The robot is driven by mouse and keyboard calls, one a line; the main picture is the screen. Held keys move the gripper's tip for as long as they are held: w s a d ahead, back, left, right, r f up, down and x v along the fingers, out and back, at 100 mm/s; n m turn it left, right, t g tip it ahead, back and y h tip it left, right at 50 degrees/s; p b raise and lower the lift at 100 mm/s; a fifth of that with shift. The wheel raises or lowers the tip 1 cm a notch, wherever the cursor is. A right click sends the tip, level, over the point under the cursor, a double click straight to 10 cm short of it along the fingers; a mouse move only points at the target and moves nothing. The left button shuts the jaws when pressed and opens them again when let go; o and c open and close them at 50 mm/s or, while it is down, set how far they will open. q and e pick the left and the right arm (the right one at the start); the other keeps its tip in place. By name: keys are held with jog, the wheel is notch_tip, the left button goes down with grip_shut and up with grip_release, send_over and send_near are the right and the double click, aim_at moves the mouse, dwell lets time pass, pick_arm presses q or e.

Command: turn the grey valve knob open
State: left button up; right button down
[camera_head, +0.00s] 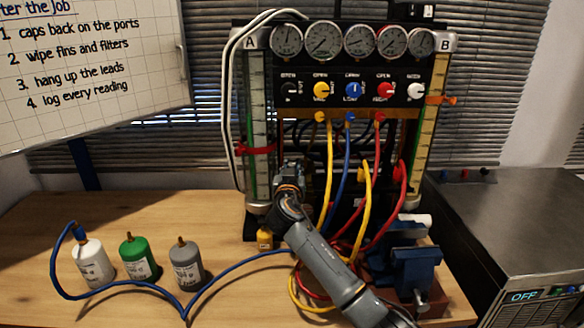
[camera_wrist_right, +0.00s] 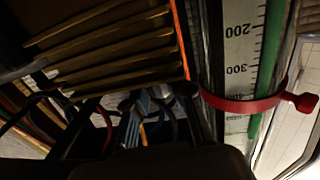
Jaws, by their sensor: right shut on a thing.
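The dark grey valve knob (camera_head: 290,88) is at the left end of the knob row on the gauge panel (camera_head: 345,76), under an OPEN label. Its pointer angle is too small to read. My right gripper (camera_head: 289,170) is in front of the rig's lower left part, well below the knob in the head view. In the right wrist view its fingers (camera_wrist_right: 152,98) reach in among the hoses below the ribbed panel. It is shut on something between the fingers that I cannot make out. My left gripper is not in view.
A red clamp (camera_head: 257,149) circles the left scale tube and also shows in the right wrist view (camera_wrist_right: 240,105). Yellow, blue and red hoses hang beside my arm. A blue vise (camera_head: 410,265) stands at right. White, green (camera_head: 138,258) and grey canisters stand at left.

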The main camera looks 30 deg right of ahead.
jog(key=shift+f, duration=0.25)
jog(key=c, duration=1.3)
grip_release()
jog(key=shift+o, duration=0.8)
jog(key=shift+r, duration=0.15)
jog(key=v, duration=1.2)
jog(key=shift+s, duration=0.1)
